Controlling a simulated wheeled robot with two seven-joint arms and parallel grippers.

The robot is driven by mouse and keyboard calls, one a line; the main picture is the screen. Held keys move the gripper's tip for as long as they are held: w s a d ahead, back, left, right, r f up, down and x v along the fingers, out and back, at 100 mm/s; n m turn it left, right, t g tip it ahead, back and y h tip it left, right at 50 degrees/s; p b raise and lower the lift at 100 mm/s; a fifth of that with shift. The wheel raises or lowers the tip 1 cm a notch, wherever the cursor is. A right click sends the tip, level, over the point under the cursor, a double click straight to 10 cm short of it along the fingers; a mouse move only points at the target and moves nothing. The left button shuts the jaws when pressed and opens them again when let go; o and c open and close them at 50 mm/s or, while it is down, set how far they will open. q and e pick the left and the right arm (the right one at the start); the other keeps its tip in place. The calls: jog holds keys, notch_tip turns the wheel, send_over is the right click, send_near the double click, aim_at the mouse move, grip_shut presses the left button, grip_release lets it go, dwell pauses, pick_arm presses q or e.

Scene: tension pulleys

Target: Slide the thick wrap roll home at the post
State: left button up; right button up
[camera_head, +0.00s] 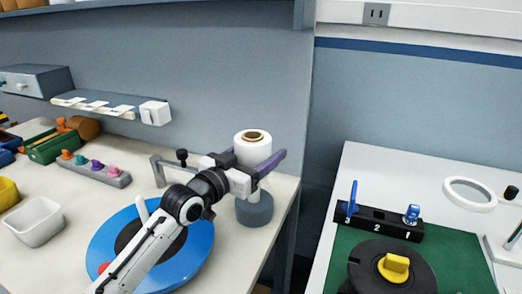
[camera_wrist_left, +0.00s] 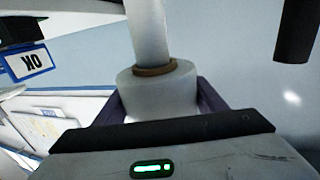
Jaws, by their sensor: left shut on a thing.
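The thick wrap roll (camera_head: 253,150) is white with a brown core and stands upright above a round grey base (camera_head: 254,210). My left gripper (camera_head: 256,154) is shut on the roll, with a purple finger on either side. A pale post shows between roll and base, so the roll is raised off the base. In the left wrist view the roll (camera_wrist_left: 157,92) sits between the fingers, and the white post (camera_wrist_left: 148,30) meets its brown core opening. How far the post reaches inside is hidden. My right gripper is not in view.
A blue disc (camera_head: 199,251) lies under my left arm. A grey bracket (camera_head: 158,170) stands left of the roll. The base is near the table's right edge, with a gap before the green-matted bench (camera_head: 455,262). A wall shelf (camera_head: 100,103) is behind.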

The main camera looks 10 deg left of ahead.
pick_arm(q)
jog(key=shift+f+b, duration=0.5)
jog(key=shift+f, duration=0.55)
dwell(0.4)
jog(key=shift+f, duration=0.2)
jog(key=shift+f, duration=0.55)
dwell(0.5)
jog(key=shift+r+p, duration=0.1)
jog(key=shift+p, duration=0.3)
jog(key=shift+r+p, duration=0.3)
jog(key=shift+r, duration=0.1)
